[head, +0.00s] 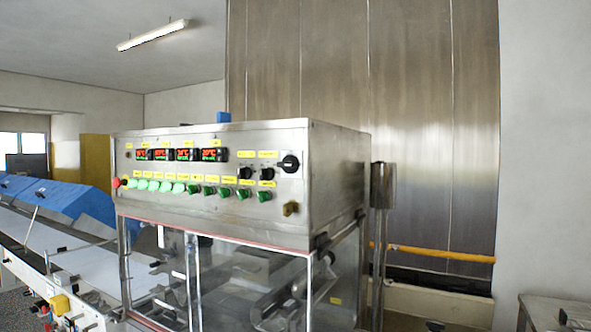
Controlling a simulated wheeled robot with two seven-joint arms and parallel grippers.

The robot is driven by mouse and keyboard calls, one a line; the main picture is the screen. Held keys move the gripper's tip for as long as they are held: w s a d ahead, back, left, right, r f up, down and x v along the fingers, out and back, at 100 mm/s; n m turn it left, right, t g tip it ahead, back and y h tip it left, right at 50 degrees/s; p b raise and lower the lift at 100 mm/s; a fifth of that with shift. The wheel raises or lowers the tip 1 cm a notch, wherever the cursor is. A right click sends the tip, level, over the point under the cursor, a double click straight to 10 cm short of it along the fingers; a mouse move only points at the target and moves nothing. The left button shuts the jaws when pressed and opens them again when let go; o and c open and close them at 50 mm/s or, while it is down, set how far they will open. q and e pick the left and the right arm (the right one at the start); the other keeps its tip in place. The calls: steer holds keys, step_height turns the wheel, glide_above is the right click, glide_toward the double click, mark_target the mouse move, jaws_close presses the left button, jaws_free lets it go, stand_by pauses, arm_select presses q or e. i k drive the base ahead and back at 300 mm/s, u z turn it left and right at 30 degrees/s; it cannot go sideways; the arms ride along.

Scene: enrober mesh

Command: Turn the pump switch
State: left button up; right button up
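The control panel (215,160) is the slanted steel front of a machine housing in the middle of the head view. It carries several black rotary knobs (244,173) at the right and a larger black rotary switch (289,163) near its right edge. A row of green switches (208,190) runs along the lower part, lit paler at the left. Yellow labels sit by the controls, but they are too small to read, so I cannot tell which is the pump switch. Neither of my grippers shows in the head view.
A red button (116,183) sits at the panel's left end. Clear guards (245,280) enclose the machinery below. A conveyor with blue covers (60,197) runs off to the left. A steel post (381,190) stands right of the housing, and a table corner (550,308) shows at lower right.

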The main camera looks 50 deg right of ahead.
mark_target(179, 187)
steer(key=z, duration=1.5)
steer(key=k, duration=0.35)
steer(key=u, duration=0.7)
steer(key=i, duration=0.7)
steer(key=z, duration=0.45)
